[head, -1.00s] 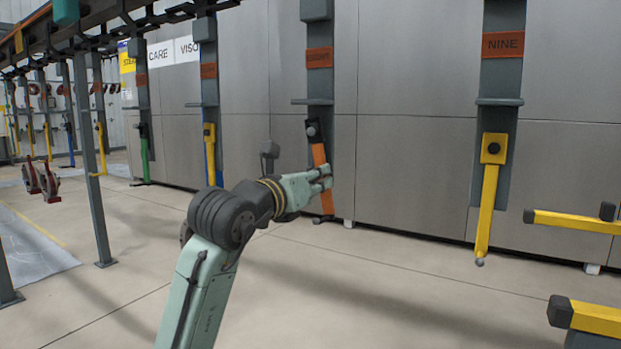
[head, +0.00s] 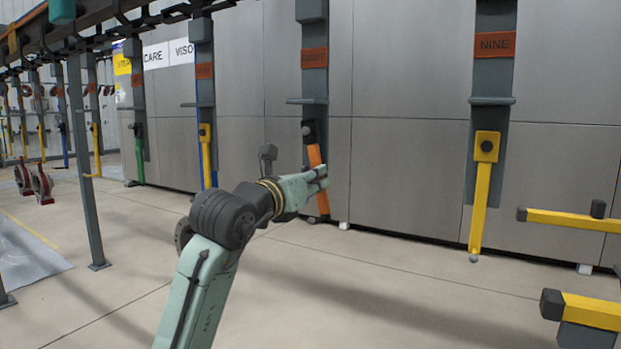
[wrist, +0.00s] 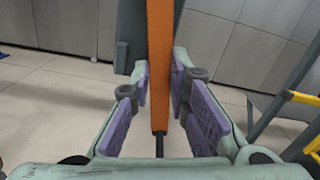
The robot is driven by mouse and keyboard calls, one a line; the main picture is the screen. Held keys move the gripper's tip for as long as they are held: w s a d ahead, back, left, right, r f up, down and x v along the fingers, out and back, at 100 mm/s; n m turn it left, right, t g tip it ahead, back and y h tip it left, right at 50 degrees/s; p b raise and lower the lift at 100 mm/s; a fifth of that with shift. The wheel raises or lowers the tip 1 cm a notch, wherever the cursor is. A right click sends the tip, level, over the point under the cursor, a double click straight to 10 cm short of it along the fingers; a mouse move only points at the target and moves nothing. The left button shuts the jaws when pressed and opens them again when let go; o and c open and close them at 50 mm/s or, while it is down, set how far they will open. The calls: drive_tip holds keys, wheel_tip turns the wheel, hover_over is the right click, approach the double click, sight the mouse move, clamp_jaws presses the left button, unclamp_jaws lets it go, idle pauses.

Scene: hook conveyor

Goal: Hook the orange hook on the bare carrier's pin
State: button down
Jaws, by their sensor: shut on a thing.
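The orange hook (head: 315,156) is a flat orange bar with a black top plate and a dark lower end. It hangs slightly tilted in front of a grey carrier (head: 314,85) with an orange label. A round grey pin end (head: 307,131) shows at the black top plate; I cannot tell whether the plate is seated on it. My gripper (head: 322,179) is shut on the bar below its top. In the wrist view, the orange bar (wrist: 160,45) stands between the purple-padded fingers of my gripper (wrist: 160,88), and the carrier (wrist: 130,35) is behind it.
A carrier labelled NINE (head: 494,75) at right holds a yellow hook (head: 481,198). Yellow bars with black ends (head: 565,219) jut in at far right. More carriers with yellow and green hooks line the left. A grey post (head: 83,170) stands at left. The floor ahead is clear.

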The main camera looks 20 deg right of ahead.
drive_tip(key=shift+w+d+f, duration=0.1)
drive_tip(key=shift+d+f, duration=0.3)
drive_tip(key=shift+f, duration=0.1)
drive_tip(key=c, duration=1.9)
unclamp_jaws()
drive_tip(key=shift+c, duration=0.2)
drive_tip(key=shift+o, duration=0.7)
drive_tip(key=shift+w+d+f, duration=0.2)
drive_tip(key=shift+d, duration=0.1)
drive_tip(key=o, duration=0.4)
drive_tip(key=shift+a+r, duration=0.2)
drive_tip(key=shift+r, duration=0.05)
drive_tip(key=shift+c, duration=0.2)
drive_tip(key=shift+s+a, duration=0.1)
